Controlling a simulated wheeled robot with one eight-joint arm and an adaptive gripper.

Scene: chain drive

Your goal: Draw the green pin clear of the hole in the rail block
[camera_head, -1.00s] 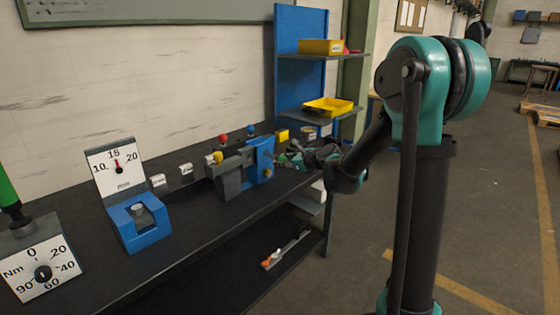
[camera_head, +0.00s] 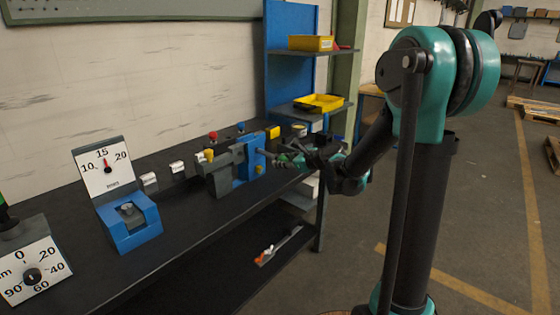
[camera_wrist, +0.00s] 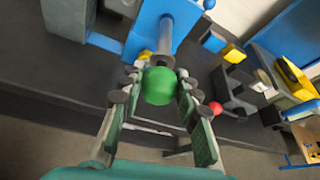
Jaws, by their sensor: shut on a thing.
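The green pin's round head (camera_wrist: 158,86) sits between my gripper's fingertips (camera_wrist: 157,88) in the wrist view, and my gripper is shut on it. The pin's grey shaft (camera_wrist: 165,38) runs from the head up to the blue rail block (camera_wrist: 148,22). Whether its far end is still inside the hole is hard to tell. In the head view the blue block (camera_head: 250,158) stands on the bench, with my gripper (camera_head: 284,160) just to its right. The pin is small there and partly hidden by the fingers.
The dark bench (camera_head: 190,205) carries a blue gauge stand (camera_head: 133,225) at left. A grey vise-like body (camera_head: 222,172) adjoins the block. Red (camera_head: 213,135) and yellow (camera_head: 209,155) knobs stand near it. A blue shelf rack with yellow bins (camera_head: 318,102) stands behind. Open floor lies right.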

